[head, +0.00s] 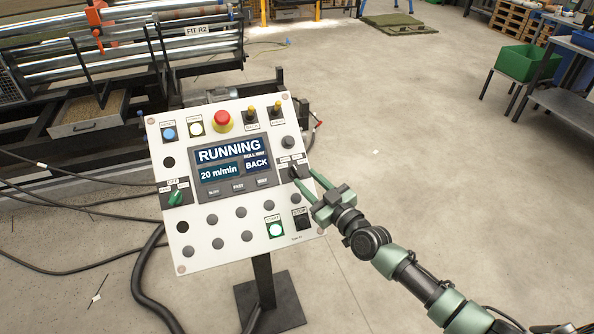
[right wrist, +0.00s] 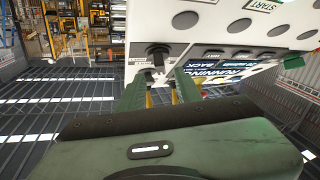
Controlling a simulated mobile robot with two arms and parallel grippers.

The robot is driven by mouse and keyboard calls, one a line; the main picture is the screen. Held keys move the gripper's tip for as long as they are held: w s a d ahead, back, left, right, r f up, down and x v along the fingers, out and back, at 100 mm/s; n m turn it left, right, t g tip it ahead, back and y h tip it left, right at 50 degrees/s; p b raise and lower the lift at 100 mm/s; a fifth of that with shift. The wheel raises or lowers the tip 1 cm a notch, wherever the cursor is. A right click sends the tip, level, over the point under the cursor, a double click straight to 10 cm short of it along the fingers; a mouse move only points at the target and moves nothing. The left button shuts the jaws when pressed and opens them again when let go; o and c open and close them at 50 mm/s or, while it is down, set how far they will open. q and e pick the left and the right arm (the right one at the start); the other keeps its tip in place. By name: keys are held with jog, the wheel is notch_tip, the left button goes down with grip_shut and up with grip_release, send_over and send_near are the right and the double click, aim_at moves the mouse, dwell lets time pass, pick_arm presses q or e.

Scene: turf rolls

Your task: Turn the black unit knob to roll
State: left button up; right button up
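The black unit knob (head: 298,171) is on the right edge of the tilted white control panel (head: 190,257). Small labels around the knob are too small to read. My right gripper (head: 304,181) is at the knob with its green fingers apart. In the right wrist view the black knob (right wrist: 158,52) shows just beyond and between the two fingertips (right wrist: 160,80). I cannot tell whether either finger touches it. The panel screen (head: 232,162) reads RUNNING, 20 m/min and BACK. My left gripper is not in view.
A green selector knob (head: 175,197) is on the panel's left side. A red stop button (head: 222,121) is at the top, and a lit START button (head: 275,228) and a black STOP button (head: 301,219) are at the bottom. A roller machine (head: 110,70) stands behind.

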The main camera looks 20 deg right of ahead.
aim_at(297, 172)
jog(key=x, duration=0.5)
jog(key=shift+w+a+b, duration=0.2)
jog(key=shift+w+b, duration=0.1)
jog(key=shift+b, duration=0.05)
grip_shut()
jog(key=shift+r+m+p, duration=0.1)
jog(key=shift+m+p, duration=0.2)
jog(key=shift+p, duration=0.3)
jog(key=m+t+h+p, duration=0.1)
jog(key=m+h+p, duration=0.3)
jog(key=p, duration=0.1)
jog(key=shift+a+r+m, duration=0.1)
jog(key=shift+m, duration=0.2)
jog(key=m+h+p, duration=0.2)
jog(key=m, duration=0.1)
jog(key=shift+h, duration=0.4)
jog(key=shift+f+m+g+h+p, duration=0.15)
jog(key=shift+m+h+p, duration=0.1)
jog(key=shift+m+h, duration=0.35)
jog(key=shift+f+m+g+h+p, duration=0.15)
jog(key=shift+m+h+p, duration=0.1)
jog(key=shift+m+h, duration=0.35)
jog(key=shift+m, duration=0.3)
